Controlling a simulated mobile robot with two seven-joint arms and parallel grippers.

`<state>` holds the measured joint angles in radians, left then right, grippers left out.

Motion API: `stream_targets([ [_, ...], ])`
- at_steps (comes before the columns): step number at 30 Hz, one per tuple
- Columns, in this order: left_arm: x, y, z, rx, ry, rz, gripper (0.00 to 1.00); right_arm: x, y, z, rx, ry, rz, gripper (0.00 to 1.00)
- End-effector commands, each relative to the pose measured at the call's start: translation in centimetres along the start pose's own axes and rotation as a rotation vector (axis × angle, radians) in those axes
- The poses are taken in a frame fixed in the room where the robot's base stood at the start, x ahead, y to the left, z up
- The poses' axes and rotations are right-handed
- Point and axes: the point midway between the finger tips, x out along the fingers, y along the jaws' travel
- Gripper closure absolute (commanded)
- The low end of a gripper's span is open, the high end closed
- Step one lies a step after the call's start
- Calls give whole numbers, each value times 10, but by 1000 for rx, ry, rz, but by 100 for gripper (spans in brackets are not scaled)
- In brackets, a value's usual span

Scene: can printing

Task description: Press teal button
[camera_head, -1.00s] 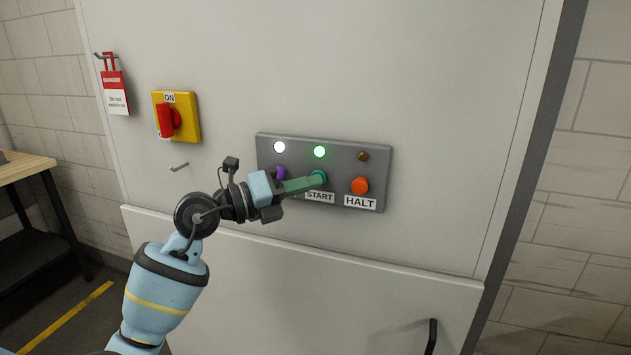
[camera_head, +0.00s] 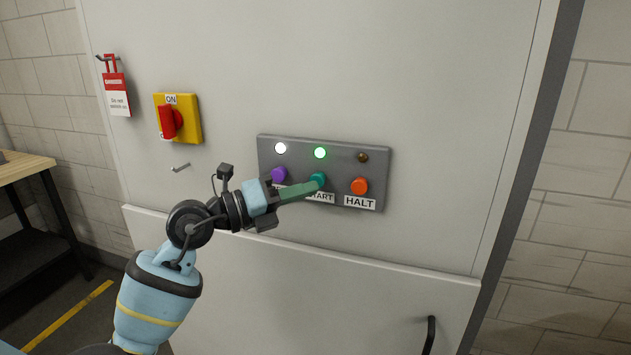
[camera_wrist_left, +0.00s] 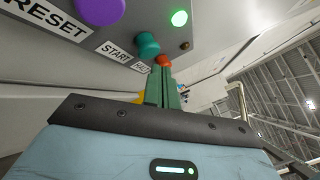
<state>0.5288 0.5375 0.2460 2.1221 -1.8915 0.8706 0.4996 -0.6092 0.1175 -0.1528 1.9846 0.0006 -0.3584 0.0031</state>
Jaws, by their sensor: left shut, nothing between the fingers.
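The teal button (camera_head: 317,180) is in the middle of the grey control panel (camera_head: 330,150), above the START label. My left gripper (camera_head: 318,185) is shut and empty; in the head view its green fingertips overlap the lower edge of the teal button. In the left wrist view the teal button (camera_wrist_left: 148,45) is seen to the left of the shut fingers (camera_wrist_left: 163,70), with a visible gap beside them. The green lamp (camera_head: 320,153) above it is lit. My right gripper is not in view.
A purple button (camera_head: 279,174) sits left of the teal one, and an orange button (camera_head: 360,186) marked HALT sits right. A yellow switch (camera_head: 188,118) with a red handle and a red-and-white tag (camera_head: 117,95) are further left. A black handle (camera_head: 431,335) is low right.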

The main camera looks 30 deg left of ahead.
Motion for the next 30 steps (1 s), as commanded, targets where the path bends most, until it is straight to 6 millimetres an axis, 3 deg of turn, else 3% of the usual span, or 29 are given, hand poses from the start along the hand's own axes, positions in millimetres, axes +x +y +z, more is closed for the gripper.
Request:
stream_targets([
  [7, -2, -2, -1, 0, 0, -1, 100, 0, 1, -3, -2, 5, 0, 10],
  [22, -31, -24, -21, 1, -1, -2, 100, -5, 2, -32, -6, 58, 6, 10],
  [30, -35, -26, -25, 0, 0, 0, 100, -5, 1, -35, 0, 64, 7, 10],
])
